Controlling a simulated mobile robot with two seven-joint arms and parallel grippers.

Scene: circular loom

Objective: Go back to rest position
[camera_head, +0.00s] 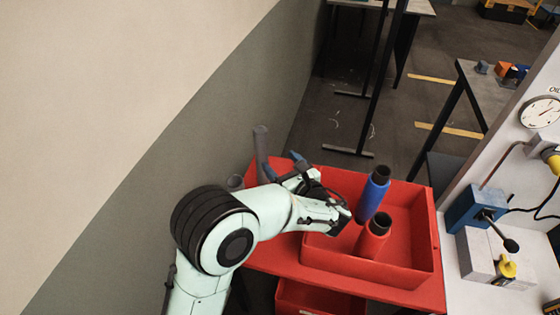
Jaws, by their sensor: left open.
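My left arm comes in from the lower left and reaches over a red cart (275,262). My left gripper (341,221) is open, above the left part of the red tray (330,269) on the cart. A blue spool (372,196) and a red spool (371,240) with dark tops stand upright in the tray, just right of the gripper. Nothing shows between the fingers, though the fingertips are small and partly hidden. I cannot tell whether they touch a spool. My right gripper is out of view.
A grey and beige wall (150,80) stands close on the left. On the right is a machine panel with a gauge (540,113), a blue box (474,209) with a lever, and a yellow-topped part (508,268). Workbenches (490,95) stand behind. The tray's right part is clear.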

